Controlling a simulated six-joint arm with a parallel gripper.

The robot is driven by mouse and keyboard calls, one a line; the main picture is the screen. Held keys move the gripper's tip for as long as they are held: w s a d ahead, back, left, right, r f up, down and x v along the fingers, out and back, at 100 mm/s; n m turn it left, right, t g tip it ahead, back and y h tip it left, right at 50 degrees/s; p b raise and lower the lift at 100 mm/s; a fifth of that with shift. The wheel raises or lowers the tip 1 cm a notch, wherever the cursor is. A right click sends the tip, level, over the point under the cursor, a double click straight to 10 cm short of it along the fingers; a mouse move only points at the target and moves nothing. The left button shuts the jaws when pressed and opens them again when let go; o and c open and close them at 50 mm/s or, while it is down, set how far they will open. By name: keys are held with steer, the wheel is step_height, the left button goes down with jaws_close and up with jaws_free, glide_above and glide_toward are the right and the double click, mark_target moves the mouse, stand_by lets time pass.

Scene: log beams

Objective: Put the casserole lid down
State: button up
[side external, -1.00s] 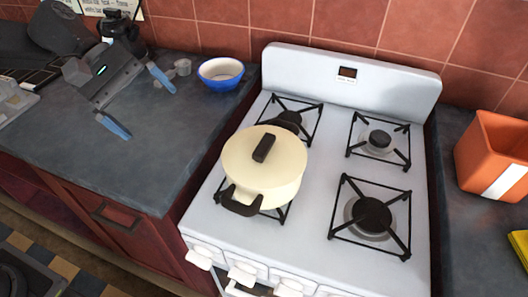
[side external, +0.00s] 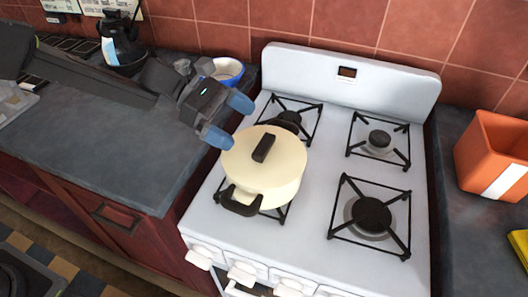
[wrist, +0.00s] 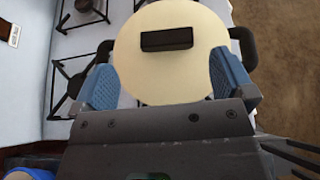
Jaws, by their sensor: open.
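The cream casserole pot (side external: 270,190) stands on the front left burner of the white stove. Its cream lid (side external: 285,152), with a black bar handle (side external: 264,148), sits on top of the pot. In the wrist view the lid (wrist: 170,75) and its handle (wrist: 167,40) lie ahead of my gripper. My gripper (side external: 229,120) is open and empty, with blue fingertips, just behind and left of the pot. In the wrist view my gripper (wrist: 165,85) has its fingers spread across the near part of the lid, apart from the handle. I cannot tell whether they touch the lid.
A blue and white bowl (side external: 230,72) stands on the counter (side external: 110,150) behind my gripper. Bare burners (side external: 374,214) are on the stove's right side. An orange container (side external: 490,155) stands on the right counter. The left counter's front is clear.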

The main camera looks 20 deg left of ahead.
mark_target(264, 144)
steer(key=x, duration=0.5)
steer(key=shift+s+d+f, duration=0.25)
steer(key=shift+s, duration=0.1)
steer(key=c, duration=1)
steer(key=shift+r, duration=0.1)
steer(key=shift+c, duration=0.2)
